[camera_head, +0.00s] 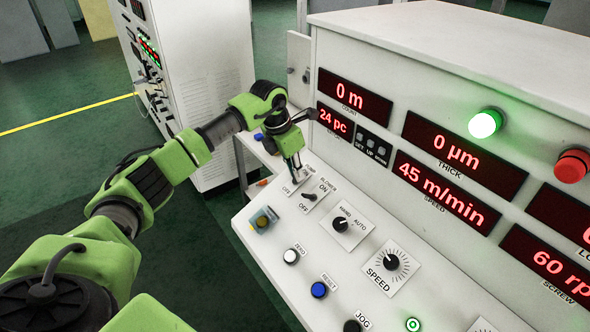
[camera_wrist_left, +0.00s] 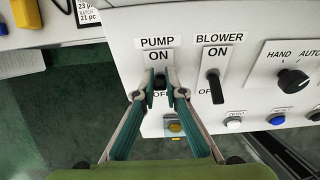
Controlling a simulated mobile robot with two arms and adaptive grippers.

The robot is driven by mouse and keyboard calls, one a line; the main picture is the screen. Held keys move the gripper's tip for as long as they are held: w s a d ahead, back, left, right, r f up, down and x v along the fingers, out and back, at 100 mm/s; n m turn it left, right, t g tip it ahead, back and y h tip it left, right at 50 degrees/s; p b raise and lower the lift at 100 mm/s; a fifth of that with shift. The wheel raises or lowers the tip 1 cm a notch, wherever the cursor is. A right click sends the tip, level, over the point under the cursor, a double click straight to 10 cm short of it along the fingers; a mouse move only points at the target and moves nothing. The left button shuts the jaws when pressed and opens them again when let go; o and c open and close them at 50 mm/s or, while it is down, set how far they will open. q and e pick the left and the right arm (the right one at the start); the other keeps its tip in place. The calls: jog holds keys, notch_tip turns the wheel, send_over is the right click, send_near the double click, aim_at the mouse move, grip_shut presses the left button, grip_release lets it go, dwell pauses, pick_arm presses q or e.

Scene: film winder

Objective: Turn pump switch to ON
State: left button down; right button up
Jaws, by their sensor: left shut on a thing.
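The pump switch (camera_wrist_left: 160,79) sits on the sloped white console under a PUMP label, with ON above it and OFF below it. My left gripper (camera_wrist_left: 160,92) is shut on the pump switch, one finger on each side. The fingers hide most of its lever, so I cannot tell its exact tilt. In the head view my left gripper (camera_head: 293,170) reaches down to the pump plate (camera_head: 290,187) at the console's far left end. My right gripper is not in view.
The blower switch (camera_wrist_left: 214,88) stands close to the right of the pump switch, its lever toward OFF. A yellow button (camera_wrist_left: 175,127) lies just below. The hand/auto knob (camera_head: 340,225) and speed knob (camera_head: 391,262) are further right. The upright display panel (camera_head: 380,135) rises behind.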

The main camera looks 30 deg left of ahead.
pick_arm(q)
jog(key=c, duration=2.1)
grip_release()
jog(key=v, duration=1.2)
jog(key=shift+w, duration=0.1)
jog(key=shift+f, duration=0.15)
